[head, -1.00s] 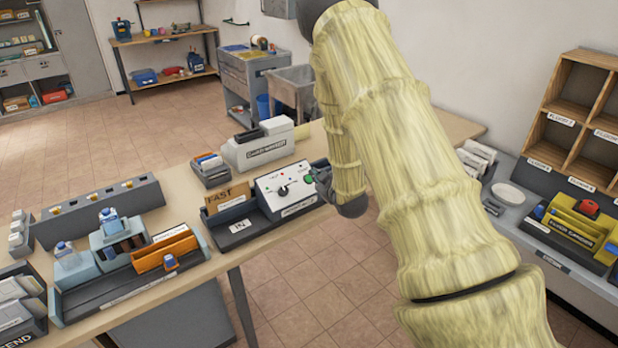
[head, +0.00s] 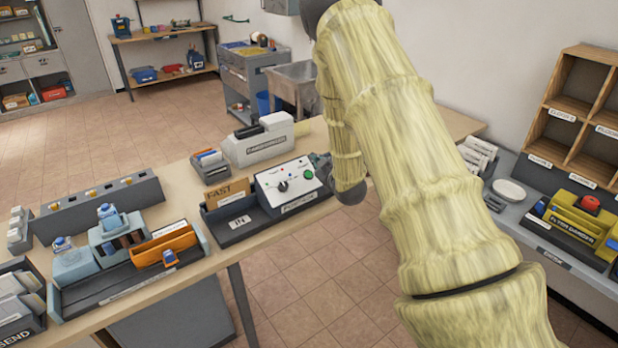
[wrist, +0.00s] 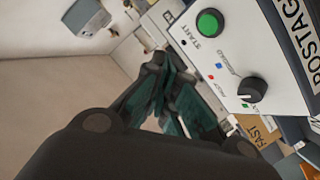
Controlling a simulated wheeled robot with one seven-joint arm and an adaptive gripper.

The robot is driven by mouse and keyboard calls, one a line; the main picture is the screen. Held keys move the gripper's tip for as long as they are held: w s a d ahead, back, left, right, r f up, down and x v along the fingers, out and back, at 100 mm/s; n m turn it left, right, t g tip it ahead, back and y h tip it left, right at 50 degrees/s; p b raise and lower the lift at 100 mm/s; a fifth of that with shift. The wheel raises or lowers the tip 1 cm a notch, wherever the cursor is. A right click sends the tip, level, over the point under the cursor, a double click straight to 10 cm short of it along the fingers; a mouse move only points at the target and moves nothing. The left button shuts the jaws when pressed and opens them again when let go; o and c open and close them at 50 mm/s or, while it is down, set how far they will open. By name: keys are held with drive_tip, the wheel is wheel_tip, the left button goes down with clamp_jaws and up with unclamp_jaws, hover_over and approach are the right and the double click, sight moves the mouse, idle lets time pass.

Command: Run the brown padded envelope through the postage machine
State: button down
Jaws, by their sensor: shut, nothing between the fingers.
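The postage machine (head: 286,184) is a white-topped, dark-based box on the table, with a dark knob (head: 282,186) and a green START button (head: 308,174). In the wrist view its panel (wrist: 225,62) fills the upper right, with the green button (wrist: 209,23) and knob (wrist: 250,91). A brown flat piece marked FAST (head: 226,190) stands behind the IN tray (head: 236,233), left of the machine. I cannot tell whether it is the padded envelope. My gripper (head: 320,163) is at the machine's right end, partly hidden by my arm. In the wrist view its fingers (wrist: 164,68) are shut and empty, beside the panel.
A white machine (head: 258,142) and a small box of cards (head: 210,165) stand behind. An orange holder (head: 164,245) and blue dispensers (head: 116,232) are at left. The right counter holds a yellow device (head: 580,222). Bare tabletop (head: 180,188) shows between the groups.

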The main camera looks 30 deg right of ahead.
sight(309, 174)
drive_tip(key=shift+w+a+f+b, duration=0.1)
drive_tip(key=shift+w+f+b, duration=0.45)
drive_tip(key=shift+f, duration=0.25)
drive_tip(key=shift+w+d+f+b, duration=0.1)
drive_tip(key=shift+w+f+b, duration=0.45)
drive_tip(key=shift+f, duration=0.3)
drive_tip(key=shift+w+a+f+b, duration=0.1)
drive_tip(key=shift+w+f+b, duration=0.3)
drive_tip(key=shift+w+f, duration=0.3)
drive_tip(key=shift+f, duration=0.2)
drive_tip(key=shift+w+f+b, duration=0.15)
drive_tip(key=shift+f+b, duration=0.1)
drive_tip(key=shift+b, duration=0.15)
